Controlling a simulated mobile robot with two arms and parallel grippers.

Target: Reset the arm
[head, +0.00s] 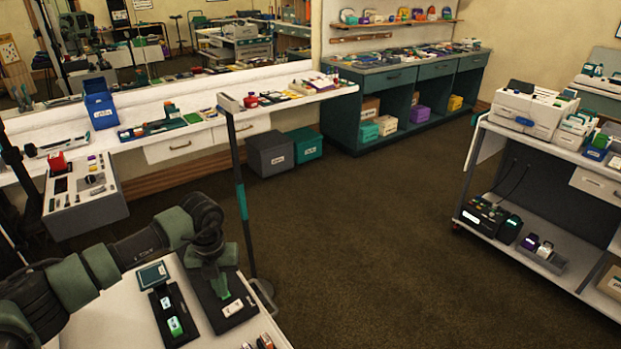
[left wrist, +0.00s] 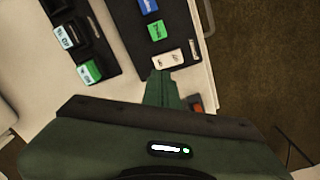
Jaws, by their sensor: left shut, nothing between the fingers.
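My left gripper (head: 220,292) hangs over the white table (head: 113,312) at the lower left of the head view, pointing down. Its green fingers are together with nothing between them; they also show in the left wrist view (left wrist: 160,86). Below it lies a black tray (head: 206,301) with a white block (head: 232,307). The left wrist view shows the white block (left wrist: 168,58) just past the fingertips, with a green block (left wrist: 158,31) and a blue block (left wrist: 148,6) beyond it. I cannot tell whether the fingers touch anything. My right gripper is in neither view.
A second black tray (head: 158,312) with white and green blocks lies beside the first. A dark teal box (head: 152,274) is behind it. A thin post (head: 241,200) rises just behind the table. A cart (head: 462,195) stands at right; the brown floor (head: 370,240) between is clear.

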